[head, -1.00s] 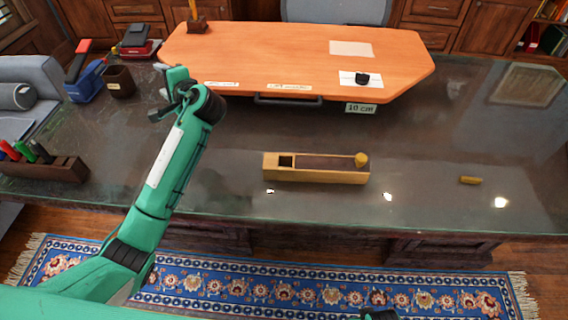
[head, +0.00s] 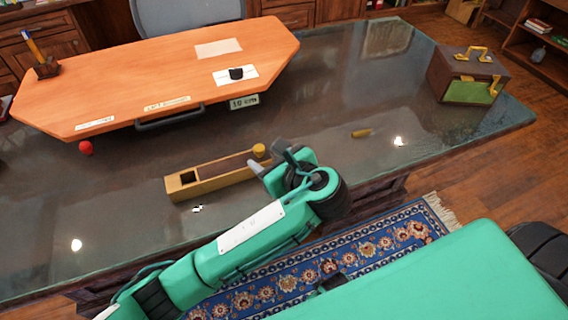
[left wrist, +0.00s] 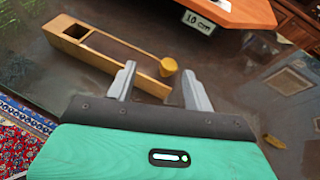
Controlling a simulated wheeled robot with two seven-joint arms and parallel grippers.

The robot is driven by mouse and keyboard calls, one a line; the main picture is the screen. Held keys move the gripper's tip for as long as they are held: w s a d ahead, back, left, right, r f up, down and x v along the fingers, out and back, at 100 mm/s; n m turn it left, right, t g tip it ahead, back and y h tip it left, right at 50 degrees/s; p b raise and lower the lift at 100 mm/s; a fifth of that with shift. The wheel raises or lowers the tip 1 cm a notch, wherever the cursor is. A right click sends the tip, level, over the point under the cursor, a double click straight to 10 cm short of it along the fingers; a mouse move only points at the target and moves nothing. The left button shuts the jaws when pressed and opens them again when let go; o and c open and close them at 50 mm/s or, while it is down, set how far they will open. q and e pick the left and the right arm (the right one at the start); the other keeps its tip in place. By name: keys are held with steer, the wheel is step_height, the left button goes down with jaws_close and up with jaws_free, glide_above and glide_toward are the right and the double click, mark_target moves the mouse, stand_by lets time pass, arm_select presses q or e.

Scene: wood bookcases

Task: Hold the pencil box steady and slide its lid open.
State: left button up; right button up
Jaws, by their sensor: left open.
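The pencil box (head: 190,189) is a long, light-wood box lying on the glass-topped desk. Its dark lid (head: 228,168) has a round yellow knob (head: 259,150) at the right end. A square opening shows at the left end. My left gripper (head: 267,157) is open at the knob end. In the left wrist view the knob (left wrist: 168,66) appears between and just beyond the spread fingers (left wrist: 158,84), and the box (left wrist: 62,23) runs to the upper left. I cannot tell whether a finger touches the box. My right gripper is not in view.
An orange board (head: 170,75) with a dark handle lies behind the box. A small yellow piece (head: 361,133) lies to the right. A brown case (head: 468,76) with a green front stands at the far right. A red ball (head: 86,148) is at left. The glass right of the box is mostly clear.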

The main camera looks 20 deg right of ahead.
mark_target(261, 149)
arm_select(q)
steer(key=shift+m+h, duration=0.3)
steer(key=shift+m, duration=0.6)
steer(key=w+f, duration=0.1)
steer(key=w, duration=0.1)
steer(key=w+f, duration=0.2)
steer(key=w, duration=0.1)
steer(key=w+f, duration=0.1)
steer(key=w, duration=0.1)
steer(key=shift+w+f, duration=0.3)
steer(key=shift+f, duration=0.05)
jaws_close()
steer(key=shift+d, duration=0.1)
